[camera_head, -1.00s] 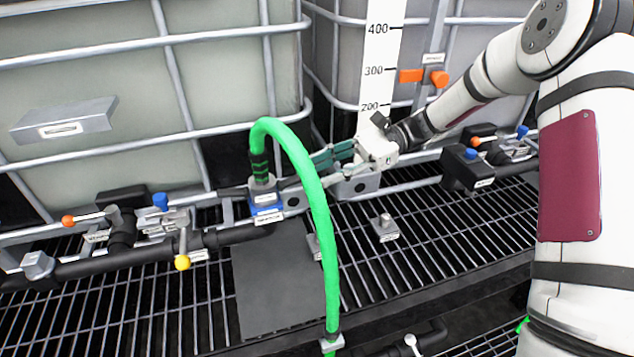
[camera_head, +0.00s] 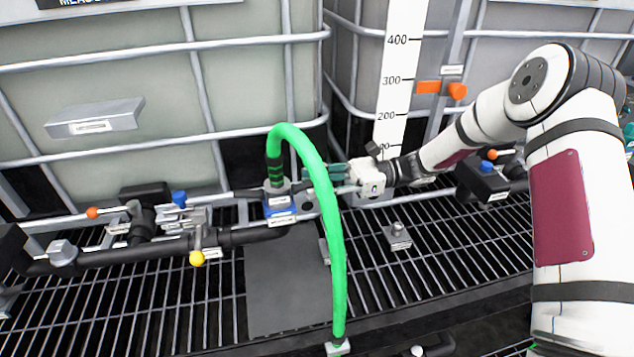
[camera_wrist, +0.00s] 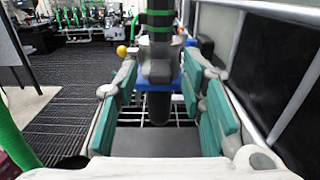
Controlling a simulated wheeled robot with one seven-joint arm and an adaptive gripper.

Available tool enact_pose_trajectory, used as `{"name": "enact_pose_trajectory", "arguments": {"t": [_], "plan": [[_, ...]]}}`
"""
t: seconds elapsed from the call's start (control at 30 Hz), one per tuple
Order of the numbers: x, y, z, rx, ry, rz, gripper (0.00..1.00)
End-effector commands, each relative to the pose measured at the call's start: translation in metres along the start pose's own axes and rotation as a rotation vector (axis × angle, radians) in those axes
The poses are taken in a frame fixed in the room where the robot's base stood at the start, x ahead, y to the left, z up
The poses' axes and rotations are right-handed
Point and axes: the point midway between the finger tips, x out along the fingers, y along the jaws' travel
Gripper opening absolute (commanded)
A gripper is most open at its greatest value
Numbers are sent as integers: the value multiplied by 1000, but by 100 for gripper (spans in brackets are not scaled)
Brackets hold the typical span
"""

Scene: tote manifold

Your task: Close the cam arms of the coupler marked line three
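The coupler (camera_head: 279,204) is a grey and blue fitting on the black pipe, with a green hose (camera_head: 330,225) rising from its top. A dark grey lever-like piece (camera_head: 248,194) sticks out level from its left side and may be a cam arm. Its label is too small to read. In the wrist view the coupler (camera_wrist: 158,70) is straight ahead, between the finger lines. My gripper (camera_head: 325,178) points left at the coupler's right side, partly behind the hose. In the wrist view my gripper (camera_wrist: 162,80) is open, teal pads apart, with nothing gripped. Contact with the coupler cannot be told.
A yellow-knobbed valve (camera_head: 197,258) and an orange-tipped lever (camera_head: 93,212) sit left on the manifold. A black-bodied fitting with a blue knob (camera_head: 486,166) is at right. Caged totes (camera_head: 160,115) stand behind. A small grey block (camera_head: 397,238) sits on the open grating.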

Motion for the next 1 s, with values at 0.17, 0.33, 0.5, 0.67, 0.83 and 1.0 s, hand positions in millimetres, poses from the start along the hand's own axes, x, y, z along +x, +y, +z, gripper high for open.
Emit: {"name": "enact_pose_trajectory", "arguments": {"t": [0.17, 0.33, 0.5, 0.67, 0.83, 1.0], "plan": [[2, 0, 0, 0, 0, -1, 37], [2, 0, 0, 0, 0, 0, 21], [2, 0, 0, 0, 0, 0, 0], [2, 0, 0, -1, 3, 0, 0], [2, 0, 3, -1, 36, 0, 0], [3, 0, 8, -3, 122, 1, 0]]}}
